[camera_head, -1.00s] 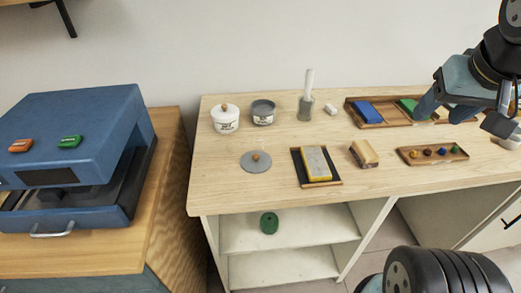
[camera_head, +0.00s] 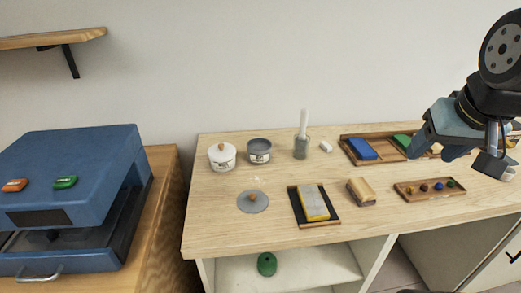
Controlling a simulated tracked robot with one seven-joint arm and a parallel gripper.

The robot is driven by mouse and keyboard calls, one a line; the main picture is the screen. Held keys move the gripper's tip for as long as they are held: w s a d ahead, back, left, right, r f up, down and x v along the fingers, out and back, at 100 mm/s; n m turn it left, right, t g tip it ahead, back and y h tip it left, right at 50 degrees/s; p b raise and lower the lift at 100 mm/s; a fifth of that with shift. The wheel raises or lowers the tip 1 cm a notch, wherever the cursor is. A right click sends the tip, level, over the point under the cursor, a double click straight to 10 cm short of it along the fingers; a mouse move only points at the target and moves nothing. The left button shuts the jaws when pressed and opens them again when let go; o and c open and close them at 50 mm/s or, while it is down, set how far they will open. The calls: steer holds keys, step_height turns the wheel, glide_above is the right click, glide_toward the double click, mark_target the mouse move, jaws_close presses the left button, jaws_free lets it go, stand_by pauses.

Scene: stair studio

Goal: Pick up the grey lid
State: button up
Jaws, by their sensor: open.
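The grey lid (camera_head: 245,207) is a flat round disc with a small orange-brown knob. It lies on the light wooden table (camera_head: 230,237), in front of two small pots. My gripper (camera_head: 462,165) is at the right of the view, above the right part of the table and well to the right of the lid. It is open, and I see nothing held in it. The grey pot (camera_head: 260,151) has no lid on it, and the white pot (camera_head: 221,157) beside it has a lid with a knob.
A yellow block on a dark tray (camera_head: 331,219) lies right of the lid, with a wooden block (camera_head: 361,191) beyond. A tray of small knobs (camera_head: 402,191) and a tray with blue and green pieces (camera_head: 345,146) are further right. A blue machine (camera_head: 90,160) stands left.

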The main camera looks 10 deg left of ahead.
steer(key=shift+o, duration=0.4)
steer(key=shift+o, duration=0.8)
steer(key=shift+w+a, duration=0.1)
steer(key=o, duration=0.5)
steer(key=shift+m+g+y, duration=0.5)
steer(key=shift+m+g, duration=0.1)
steer(key=shift+g, duration=0.2)
steer(key=w+a, duration=0.5)
steer(key=shift+a+f, duration=0.1)
steer(key=shift+a, duration=0.1)
steer(key=m+g+h, duration=0.1)
steer(key=m+g, duration=0.3)
steer(key=m, duration=0.1)
glide_above(252, 195)
steer(key=f, duration=1.8)
steer(key=shift+a+f, duration=0.3)
steer(key=shift+f, duration=0.1)
steer(key=f, duration=0.4)
steer(key=shift+d+f, duration=0.15)
steer(key=shift+d, duration=0.25)
steer(key=shift+f, duration=0.55)
